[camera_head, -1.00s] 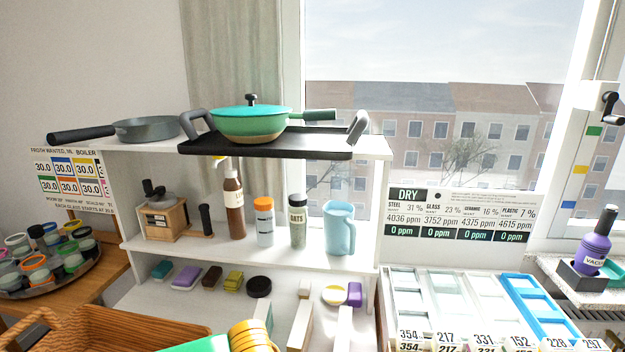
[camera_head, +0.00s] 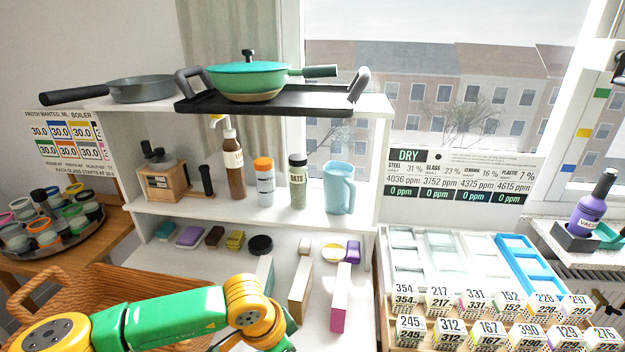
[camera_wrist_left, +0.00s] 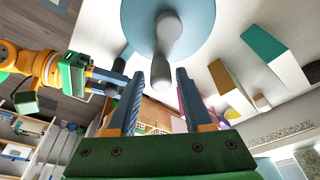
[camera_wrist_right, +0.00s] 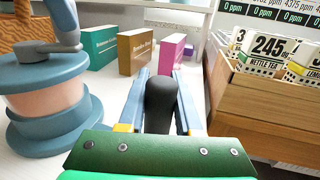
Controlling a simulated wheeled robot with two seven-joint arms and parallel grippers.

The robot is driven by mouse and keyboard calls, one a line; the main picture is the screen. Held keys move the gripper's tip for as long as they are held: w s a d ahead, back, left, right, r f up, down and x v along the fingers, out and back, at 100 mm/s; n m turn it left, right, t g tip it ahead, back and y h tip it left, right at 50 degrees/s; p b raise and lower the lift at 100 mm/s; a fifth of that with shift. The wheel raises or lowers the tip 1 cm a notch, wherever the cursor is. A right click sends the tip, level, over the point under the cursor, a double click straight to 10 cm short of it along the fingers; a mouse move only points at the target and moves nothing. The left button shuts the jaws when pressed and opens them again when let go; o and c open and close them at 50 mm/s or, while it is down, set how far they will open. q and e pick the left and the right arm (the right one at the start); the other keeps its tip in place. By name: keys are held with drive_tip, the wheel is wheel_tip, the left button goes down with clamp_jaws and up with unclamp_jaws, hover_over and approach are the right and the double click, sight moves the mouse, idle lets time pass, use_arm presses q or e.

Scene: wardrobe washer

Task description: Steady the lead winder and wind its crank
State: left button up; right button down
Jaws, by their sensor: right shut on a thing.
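The lead winder (camera_wrist_right: 50,100), a blue round body with a pinkish band and a blue-grey crank (camera_wrist_right: 60,25) on top, stands at the left of the right wrist view. In the left wrist view its blue disc (camera_wrist_left: 200,25) and pale crank knob (camera_wrist_left: 160,72) show. My left gripper (camera_wrist_left: 160,78) is open, its fingertips on either side of the knob. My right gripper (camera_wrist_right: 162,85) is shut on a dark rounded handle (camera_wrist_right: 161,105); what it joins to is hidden. The head view shows my left arm at the bottom, but no winder or gripper.
Slim upright boxes (camera_head: 300,285) stand behind the winder on the white surface. A wooden tray (camera_wrist_right: 265,105) of numbered cards is close to the right gripper's right. A wicker basket (camera_head: 155,285) is at left. A shelf above bears a pan (camera_head: 140,90) and a green pot (camera_head: 248,80).

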use_arm(q)
drive_tip(key=shift+o, duration=0.6)
drive_tip(key=shift+w+d+v, duration=0.1)
drive_tip(key=shift+d+v, duration=0.05)
drive_tip(key=shift+v, duration=0.65)
drive_tip(key=shift+w+d+v, duration=0.1)
drive_tip(key=shift+w+v, duration=0.05)
drive_tip(key=shift+v, duration=0.6)
drive_tip(key=shift+w+d+v, duration=0.1)
drive_tip(key=shift+d+v, duration=0.05)
drive_tip(key=shift+v, duration=0.65)
drive_tip(key=shift+r, duration=0.2)
